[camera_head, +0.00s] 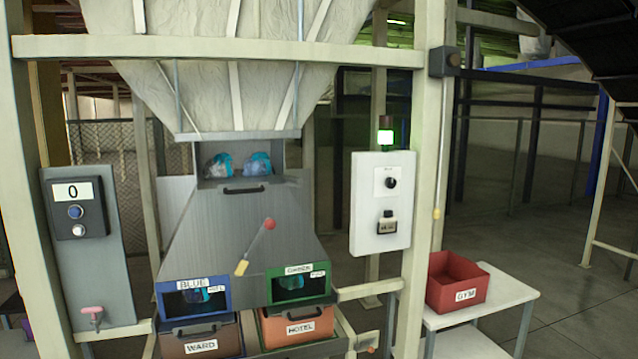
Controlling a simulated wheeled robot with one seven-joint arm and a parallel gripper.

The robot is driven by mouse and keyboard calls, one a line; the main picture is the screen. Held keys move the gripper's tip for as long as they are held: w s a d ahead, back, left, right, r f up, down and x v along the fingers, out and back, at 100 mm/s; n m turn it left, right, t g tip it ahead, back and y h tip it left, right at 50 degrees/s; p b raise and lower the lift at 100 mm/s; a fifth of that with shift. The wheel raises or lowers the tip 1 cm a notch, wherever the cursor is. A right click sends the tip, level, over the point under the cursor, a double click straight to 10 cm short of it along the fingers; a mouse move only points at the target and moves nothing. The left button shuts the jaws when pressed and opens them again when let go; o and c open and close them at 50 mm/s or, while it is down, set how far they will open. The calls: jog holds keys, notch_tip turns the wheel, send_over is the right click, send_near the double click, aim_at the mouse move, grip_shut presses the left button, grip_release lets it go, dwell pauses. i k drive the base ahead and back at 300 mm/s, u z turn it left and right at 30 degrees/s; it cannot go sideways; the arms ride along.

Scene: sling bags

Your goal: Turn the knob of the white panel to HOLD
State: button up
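The white panel (366,232) is fixed to the frame right of the centre. Its small round black knob (391,183) sits on a pale plate in the panel's upper half. The lettering around the knob is too small to read, so I cannot tell which position it points to. Below it is a small dark device with a label plate (388,226), also unreadable. A lamp (385,137) on top of the panel glows green. My gripper is not in view.
A grey panel (90,279) at left shows "0". A grey chute (230,222) with a red-ended lever (269,224) stands in the middle, above bins marked WARD (201,347) and HOTEL (300,328). A red GYM bin (458,283) sits on a white table (508,292). Open floor lies at right.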

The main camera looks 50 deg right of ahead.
aim_at(389, 182)
jog(key=u, duration=0.1)
jog(key=i, duration=1.1)
jog(key=z, duration=4.3)
jog(key=i, duration=1.6)
jog(key=u, duration=2.7)
